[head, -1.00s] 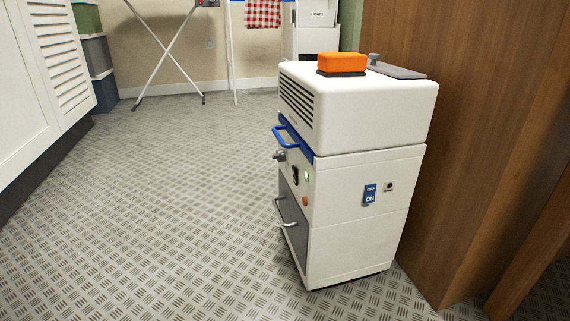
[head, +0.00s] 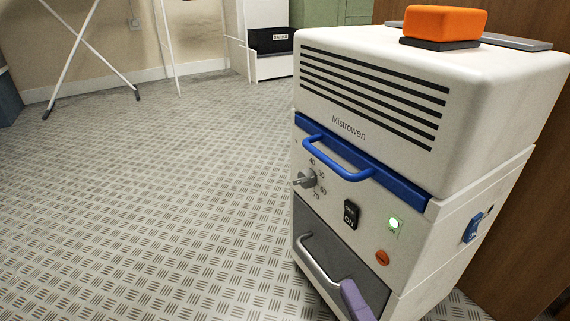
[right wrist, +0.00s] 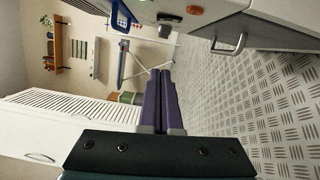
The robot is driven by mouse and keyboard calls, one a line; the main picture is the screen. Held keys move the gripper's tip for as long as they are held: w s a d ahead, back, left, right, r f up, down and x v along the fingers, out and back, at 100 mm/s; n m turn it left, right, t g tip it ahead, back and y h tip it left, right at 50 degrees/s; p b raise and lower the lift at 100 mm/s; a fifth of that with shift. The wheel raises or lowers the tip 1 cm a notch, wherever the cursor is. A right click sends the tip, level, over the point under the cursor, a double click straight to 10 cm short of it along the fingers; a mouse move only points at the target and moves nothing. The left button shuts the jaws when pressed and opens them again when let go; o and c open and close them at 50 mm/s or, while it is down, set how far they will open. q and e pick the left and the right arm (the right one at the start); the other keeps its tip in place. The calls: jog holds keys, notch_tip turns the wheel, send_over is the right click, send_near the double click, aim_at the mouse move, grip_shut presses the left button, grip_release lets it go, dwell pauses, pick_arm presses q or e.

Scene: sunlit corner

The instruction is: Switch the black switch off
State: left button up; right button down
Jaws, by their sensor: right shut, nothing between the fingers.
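The black switch (head: 351,214) is a small rocker marked OFF above and ON below, on the front panel of the white machine (head: 470,110). A green lamp (head: 394,224) glows to its right. My right gripper (head: 354,298) shows as a purple finger at the bottom of the head view, in front of the lower grey drawer and below the switch, apart from it. In the right wrist view its purple fingers (right wrist: 161,80) are shut with nothing between them. A small dark part that looks like the switch (right wrist: 170,18) shows near the top there. My left gripper is not in view.
The front also has a blue handle (head: 340,158), a knob (head: 306,180), an orange button (head: 382,257) and a silver drawer handle (head: 318,262). A blue switch (head: 473,228) is on the right side. An orange block (head: 444,22) sits on top.

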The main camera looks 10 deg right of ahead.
aim_at(352, 228)
jog(key=w+d+b, duration=0.1)
jog(key=w+b, duration=0.1)
jog(key=w, duration=0.1)
jog(key=w+d+b, duration=0.1)
jog(key=w+b, duration=0.1)
jog(key=w, duration=0.2)
jog(key=w+d+b, duration=0.1)
jog(key=w+b, duration=0.1)
jog(key=w, duration=0.1)
jog(key=shift+w+d+r, duration=0.2)
jog(key=shift+w+r, duration=0.05)
jog(key=shift+r, duration=0.15)
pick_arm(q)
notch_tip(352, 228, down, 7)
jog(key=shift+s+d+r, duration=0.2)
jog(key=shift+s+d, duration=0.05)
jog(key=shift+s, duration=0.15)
pick_arm(e)
jog(key=shift+w+a, duration=0.1)
jog(key=shift+a, duration=0.05)
